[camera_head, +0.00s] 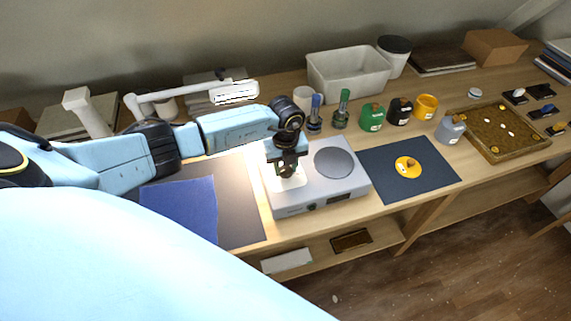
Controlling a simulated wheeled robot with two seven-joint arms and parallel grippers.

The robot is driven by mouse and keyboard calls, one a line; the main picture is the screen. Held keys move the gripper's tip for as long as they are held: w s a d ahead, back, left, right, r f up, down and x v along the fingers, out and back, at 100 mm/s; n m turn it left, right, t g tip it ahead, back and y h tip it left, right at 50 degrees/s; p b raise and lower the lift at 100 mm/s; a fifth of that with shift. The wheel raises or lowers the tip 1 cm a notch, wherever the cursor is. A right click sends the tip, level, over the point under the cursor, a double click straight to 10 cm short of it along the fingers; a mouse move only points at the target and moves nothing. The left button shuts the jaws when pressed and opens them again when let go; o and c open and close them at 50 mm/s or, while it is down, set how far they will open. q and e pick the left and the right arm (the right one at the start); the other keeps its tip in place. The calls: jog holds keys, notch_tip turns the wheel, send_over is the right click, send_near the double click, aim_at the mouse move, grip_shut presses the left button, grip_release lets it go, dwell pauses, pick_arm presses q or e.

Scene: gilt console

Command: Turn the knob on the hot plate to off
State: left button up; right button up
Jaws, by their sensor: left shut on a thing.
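The hot plate (350,187) is a light grey box near the table's front edge, with a round grey heating disc (334,162) on its right half. Its front face has a dark display and a small dark mark. My left gripper (287,174) points down over the left half of its top, with a pale patch beneath the fingers. It is shut on what appears to be the knob, which the dark fingers mostly hide. I cannot read the knob's setting. My right gripper is not in view.
A dark blue mat (388,179) with a yellow round object (408,167) lies right of the hot plate. A blue sheet (185,205) lies to its left. Bottles, jars and a white bin (348,78) stand behind. A white lamp arm (195,91) crosses behind my left arm.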

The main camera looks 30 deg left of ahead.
aim_at(285, 169)
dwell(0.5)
pick_arm(q)
jog(key=o, duration=1)
jog(key=shift+r, duration=0.1)
notch_tip(285, 169, up, 13)
jog(key=shift+r+b, duration=0.15)
jog(key=shift+b, duration=0.25)
